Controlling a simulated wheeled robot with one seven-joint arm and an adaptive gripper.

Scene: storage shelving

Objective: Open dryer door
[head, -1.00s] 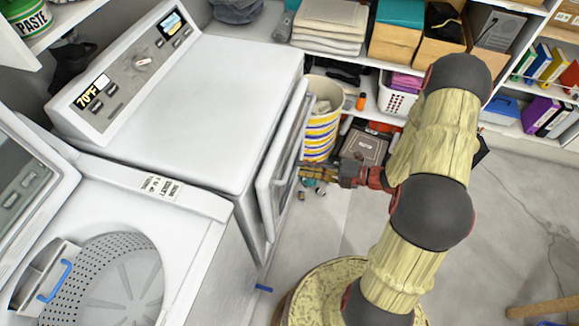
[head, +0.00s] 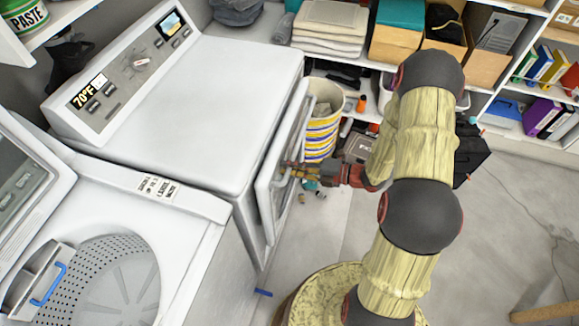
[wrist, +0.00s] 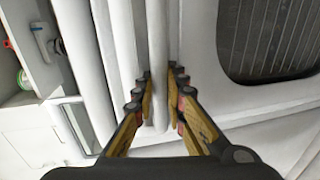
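The white dryer (head: 215,95) stands left of my arm in the head view. Its door (head: 283,180) is on the side facing my arm and stands slightly ajar. My gripper (head: 292,170) is at the door, pointing left. In the wrist view its two fingertips (wrist: 160,77) lie on either side of a narrow white upright strip (wrist: 158,35), which seems to be part of the door. The gap between the tips is small. Whether they press on the strip cannot be told. A dark ribbed panel (wrist: 268,38) shows to the right of the fingers.
A top-loading washer (head: 110,240) with an open lid stands beside the dryer at the lower left. A striped basket (head: 321,130) and small items sit on the floor behind the door. Shelves with towels (head: 329,25) and boxes line the back.

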